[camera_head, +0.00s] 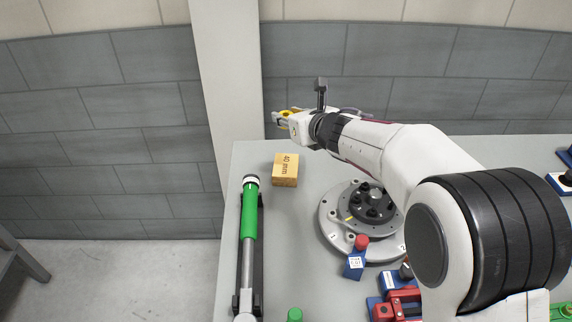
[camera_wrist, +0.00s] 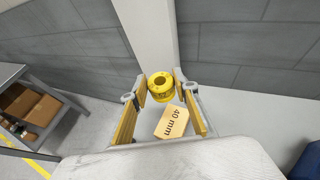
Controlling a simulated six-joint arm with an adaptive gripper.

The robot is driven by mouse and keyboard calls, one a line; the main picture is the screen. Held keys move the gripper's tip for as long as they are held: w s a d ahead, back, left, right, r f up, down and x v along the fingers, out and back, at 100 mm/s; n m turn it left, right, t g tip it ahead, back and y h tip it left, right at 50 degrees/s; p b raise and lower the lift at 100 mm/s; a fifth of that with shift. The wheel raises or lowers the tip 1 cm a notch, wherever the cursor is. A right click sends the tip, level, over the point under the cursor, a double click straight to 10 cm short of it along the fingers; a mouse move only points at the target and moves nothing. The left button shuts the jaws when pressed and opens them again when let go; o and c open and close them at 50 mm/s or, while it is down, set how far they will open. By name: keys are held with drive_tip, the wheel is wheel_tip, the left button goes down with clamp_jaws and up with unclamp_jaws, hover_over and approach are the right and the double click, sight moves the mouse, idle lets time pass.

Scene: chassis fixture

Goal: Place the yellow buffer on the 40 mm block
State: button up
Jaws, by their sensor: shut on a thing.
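The yellow buffer (camera_wrist: 161,86) is a short ring with a hole in its middle. My gripper (camera_wrist: 161,92) is shut on it, with a finger on each side, and it also shows in the head view (camera_head: 281,119). In the head view the buffer (camera_head: 290,112) is only partly visible at the gripper. The 40 mm block (camera_head: 285,170) is a tan block with dark lettering, lying on the table near its far left part. In the wrist view the block (camera_wrist: 172,122) shows between the fingers, below the buffer in the picture. The buffer appears apart from it.
A green and grey cylinder (camera_head: 250,210) lies in a dark holder along the table's left edge. A round grey fixture (camera_head: 335,222) stands right of the block. A blue block with a red knob (camera_head: 355,262) is in front of it. Bare table (camera_head: 300,225) lies between.

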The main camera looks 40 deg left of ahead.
drive_tip(key=shift+f, duration=1.85)
hover_over(288, 168)
drive_tip(key=shift+f, duration=3.1)
drive_tip(key=shift+f, duration=1.9)
drive_tip(key=shift+f, duration=0.1)
drive_tip(key=o, duration=1)
drive_tip(key=shift+o, duration=0.2)
